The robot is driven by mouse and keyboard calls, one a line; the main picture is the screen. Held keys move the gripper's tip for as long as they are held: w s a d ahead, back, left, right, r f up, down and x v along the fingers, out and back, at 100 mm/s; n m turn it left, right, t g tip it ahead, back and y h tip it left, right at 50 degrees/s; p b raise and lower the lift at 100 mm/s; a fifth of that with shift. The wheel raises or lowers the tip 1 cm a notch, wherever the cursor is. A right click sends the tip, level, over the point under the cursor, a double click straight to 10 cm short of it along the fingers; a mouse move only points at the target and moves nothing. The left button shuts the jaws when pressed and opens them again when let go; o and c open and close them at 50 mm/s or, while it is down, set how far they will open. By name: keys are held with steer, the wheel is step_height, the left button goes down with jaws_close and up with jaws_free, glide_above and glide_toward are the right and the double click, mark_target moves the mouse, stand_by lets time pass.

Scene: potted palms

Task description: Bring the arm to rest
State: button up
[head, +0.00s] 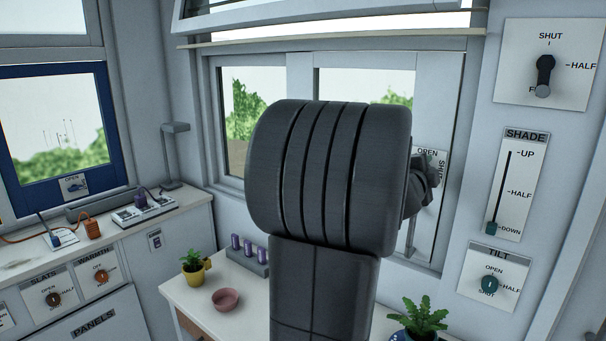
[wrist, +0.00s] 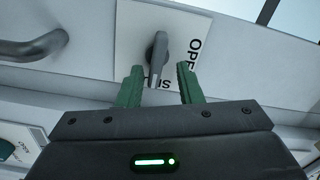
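My gripper (wrist: 160,72) is open in the wrist view, its two green fingers apart with nothing held between them. A grey lever (wrist: 159,52) on a white OPEN/SHUT plate (wrist: 132,30) lies just beyond and between the fingertips; whether they touch it I cannot tell. The lever's tip points towards the SHUT lettering. In the head view my large dark arm fills the middle, and my gripper end is mostly hidden behind it, near the OPEN/SHUT plate (head: 431,154) on the window frame.
To the right are a knob plate (head: 546,68), a SHADE slider (head: 507,190) and a TILT knob (head: 490,284). Below stand a yellow pot plant (head: 193,266), a pink bowl (head: 225,299), purple cylinders (head: 247,244) and a fern (head: 424,316). A counter with a lamp (head: 173,155) runs along the left.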

steer(key=n+p, duration=0.1)
steer(key=n, duration=0.2)
steer(key=shift+w+r, duration=0.1)
steer(key=shift+a, duration=0.1)
stand_by(0.3)
